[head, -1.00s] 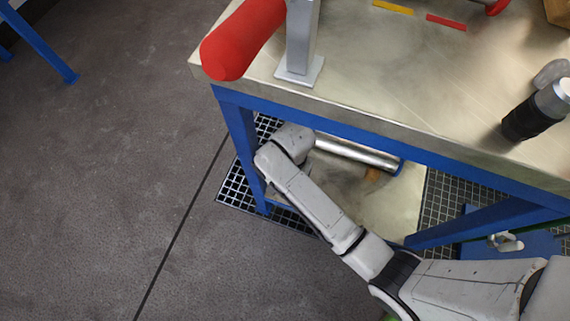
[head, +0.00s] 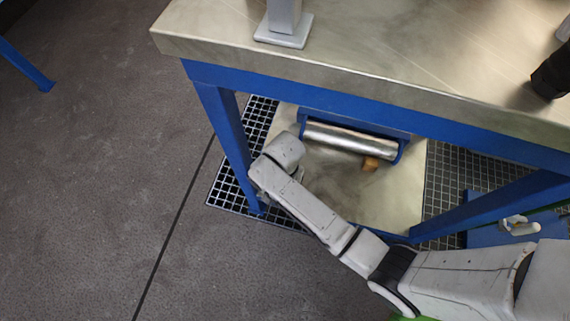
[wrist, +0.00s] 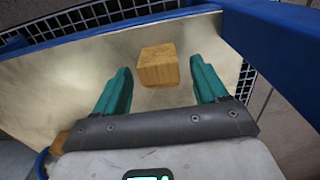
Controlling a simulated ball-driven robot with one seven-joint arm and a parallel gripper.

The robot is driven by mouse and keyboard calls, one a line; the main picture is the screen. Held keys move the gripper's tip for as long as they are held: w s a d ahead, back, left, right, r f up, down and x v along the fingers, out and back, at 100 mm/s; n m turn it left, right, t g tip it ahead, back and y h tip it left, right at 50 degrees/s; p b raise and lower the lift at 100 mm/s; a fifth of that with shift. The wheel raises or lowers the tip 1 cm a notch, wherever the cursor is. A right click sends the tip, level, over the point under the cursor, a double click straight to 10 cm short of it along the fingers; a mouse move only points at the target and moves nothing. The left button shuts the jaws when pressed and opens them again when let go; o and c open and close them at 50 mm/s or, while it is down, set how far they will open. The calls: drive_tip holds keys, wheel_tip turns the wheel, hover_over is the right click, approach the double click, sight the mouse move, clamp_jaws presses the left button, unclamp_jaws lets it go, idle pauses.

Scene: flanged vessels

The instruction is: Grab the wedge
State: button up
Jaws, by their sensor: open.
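A light wooden block (wrist: 158,66), which looks like the wedge, lies on the metal plate in the wrist view. From this angle it looks boxy, and a slope is hard to make out. My gripper (wrist: 162,78) is open, its two teal fingers on either side of and short of the block, not touching it. In the head view my forearm hides the block and most of the gripper, low under the table. A second brown piece (head: 371,163) lies beside the roller; it probably shows at the lower left of the wrist view (wrist: 58,143).
The steel table (head: 400,60) with its blue frame stands over the plate (head: 400,195). A blue leg (head: 225,130) is close left of my arm. A steel roller (head: 348,138) in a blue holder lies behind. Floor grating (head: 230,188) borders the plate.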

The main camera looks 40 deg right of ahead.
drive_tip(key=shift+f, duration=0.2)
drive_tip(key=c, duration=1.1)
drive_tip(key=shift+o, duration=0.2)
